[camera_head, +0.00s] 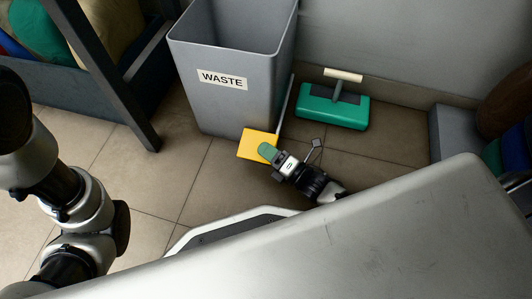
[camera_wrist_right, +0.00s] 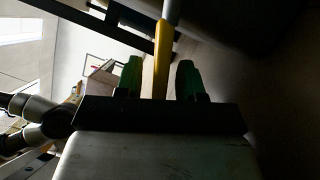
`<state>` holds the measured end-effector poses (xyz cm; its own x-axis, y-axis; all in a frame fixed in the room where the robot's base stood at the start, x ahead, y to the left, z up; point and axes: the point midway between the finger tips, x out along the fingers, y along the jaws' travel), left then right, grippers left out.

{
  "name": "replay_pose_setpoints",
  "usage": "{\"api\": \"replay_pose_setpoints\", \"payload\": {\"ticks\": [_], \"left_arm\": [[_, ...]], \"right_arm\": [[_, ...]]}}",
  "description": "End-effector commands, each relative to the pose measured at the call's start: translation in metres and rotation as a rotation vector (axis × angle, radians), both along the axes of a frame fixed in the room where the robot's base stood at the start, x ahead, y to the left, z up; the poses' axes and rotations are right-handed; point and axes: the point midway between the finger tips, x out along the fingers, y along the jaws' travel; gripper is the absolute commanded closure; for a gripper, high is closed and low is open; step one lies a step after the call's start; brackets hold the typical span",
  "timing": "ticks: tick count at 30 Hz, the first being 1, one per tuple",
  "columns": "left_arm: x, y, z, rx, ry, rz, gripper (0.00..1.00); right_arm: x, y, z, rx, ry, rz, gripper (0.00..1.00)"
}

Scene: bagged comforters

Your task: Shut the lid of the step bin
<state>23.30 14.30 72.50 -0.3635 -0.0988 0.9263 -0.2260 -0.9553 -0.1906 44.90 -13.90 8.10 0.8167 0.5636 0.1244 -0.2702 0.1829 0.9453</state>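The grey bin (camera_head: 222,108) with a WASTE label stands open-topped at the upper middle of the head view. I see no lid over its mouth. A flat yellow plate, perhaps the pedal (camera_head: 252,141), sits low at its front right, with a thin pale rod rising beside the bin. My right gripper (camera_head: 270,154) is at the plate, one green fingertip overlapping it in this view. In the right wrist view, its green fingers (camera_wrist_right: 160,78) stand apart, with the yellow piece (camera_wrist_right: 162,55) between them and gaps on both sides. My left gripper is out of view.
A green block with a pale-topped handle (camera_head: 333,108) lies on the floor right of the bin. A dark rack with bagged goods (camera_head: 70,90) stands at left, its post near the bin. A grey surface (camera_head: 370,240) fills the lower right. Tiled floor is clear at left.

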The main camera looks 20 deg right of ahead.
Motion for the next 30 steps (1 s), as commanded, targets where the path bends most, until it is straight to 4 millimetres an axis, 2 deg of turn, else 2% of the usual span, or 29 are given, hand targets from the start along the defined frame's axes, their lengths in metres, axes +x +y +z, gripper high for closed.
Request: {"api": "replay_pose_setpoints", "payload": {"ticks": [9, 16, 17, 25, 30], "left_arm": [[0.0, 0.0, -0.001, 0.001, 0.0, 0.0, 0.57], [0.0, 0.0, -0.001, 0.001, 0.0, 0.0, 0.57], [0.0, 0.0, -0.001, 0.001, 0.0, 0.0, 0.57], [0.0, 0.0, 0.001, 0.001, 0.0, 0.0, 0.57], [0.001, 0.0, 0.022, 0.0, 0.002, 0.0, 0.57]], "right_arm": [[0.002, 0.002, 0.001, 0.001, 0.001, 0.0, 0.63], [0.002, 0.002, 0.001, 0.001, 0.0, -0.001, 0.98], [0.002, 0.002, 0.001, 0.001, 0.0, -0.001, 1.0], [0.002, 0.002, 0.002, 0.002, 0.002, -0.001, 1.0], [0.0, 0.003, 0.018, 0.025, 0.035, -0.001, 1.0]]}}
